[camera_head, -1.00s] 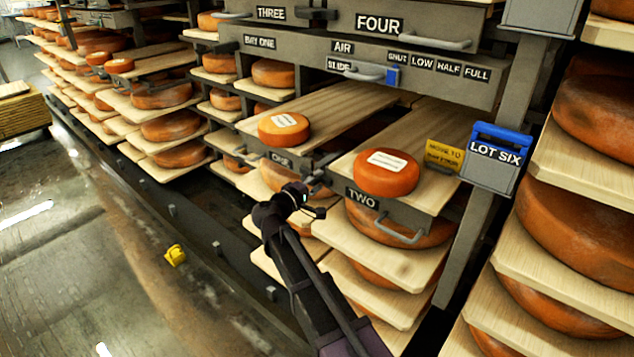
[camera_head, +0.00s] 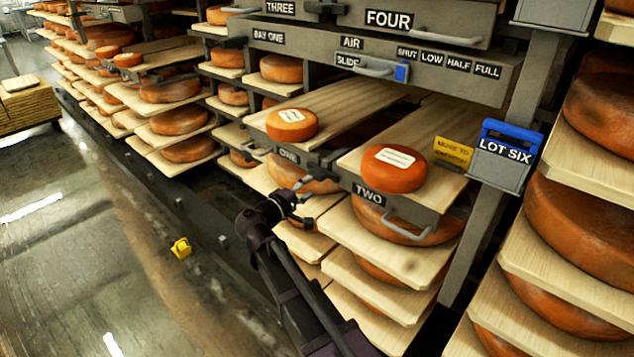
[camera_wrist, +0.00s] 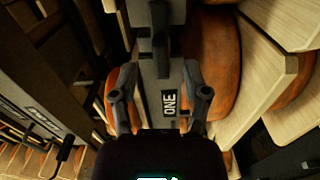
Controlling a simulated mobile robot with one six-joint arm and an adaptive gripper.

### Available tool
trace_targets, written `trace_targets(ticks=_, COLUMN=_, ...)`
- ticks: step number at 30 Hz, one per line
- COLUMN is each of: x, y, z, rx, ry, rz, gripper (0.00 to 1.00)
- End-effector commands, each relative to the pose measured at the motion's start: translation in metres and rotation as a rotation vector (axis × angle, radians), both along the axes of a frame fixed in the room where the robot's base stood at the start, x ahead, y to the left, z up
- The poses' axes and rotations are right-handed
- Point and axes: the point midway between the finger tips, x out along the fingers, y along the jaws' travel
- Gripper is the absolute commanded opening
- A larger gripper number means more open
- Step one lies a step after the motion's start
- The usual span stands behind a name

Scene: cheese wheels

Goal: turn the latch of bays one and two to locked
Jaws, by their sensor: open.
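Bay one's label ONE (camera_head: 289,155) is on the grey front of a pulled-out board, and label TWO (camera_head: 368,194) is on the board to its right. A dark latch-like piece (camera_head: 325,166) sits right of label ONE; the wrist view shows a dark bar (camera_wrist: 160,32) beyond the label, lying lengthwise along the front. I cannot tell whether it is locked. I cannot make out bay two's latch. My gripper (camera_head: 299,205) is open and empty, just below and in front of bay one's front. In the wrist view its fingers (camera_wrist: 160,97) stand either side of label ONE.
Small orange cheese wheels rest on board one (camera_head: 291,125) and board two (camera_head: 393,168). A metal handle (camera_head: 408,230) juts below label TWO. The air slide (camera_head: 375,68) is above. A blue-topped LOT SIX box (camera_head: 500,155) hangs right. Open floor lies left.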

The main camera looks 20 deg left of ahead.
Motion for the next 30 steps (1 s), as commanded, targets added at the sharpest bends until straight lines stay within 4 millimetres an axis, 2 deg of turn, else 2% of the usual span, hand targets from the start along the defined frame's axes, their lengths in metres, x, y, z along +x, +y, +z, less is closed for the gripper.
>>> trace_targets(ticks=6, x=-0.029, y=0.012, z=0.0, rx=0.0, ry=0.0, rz=0.002, gripper=0.6)
trace_targets(ticks=12, x=-0.044, y=0.018, z=0.0, rx=0.0, ry=0.0, rz=0.0, gripper=0.6)
trace_targets(ticks=30, x=-0.048, y=0.02, z=0.0, rx=0.0, ry=0.0, rz=-0.001, gripper=0.6)
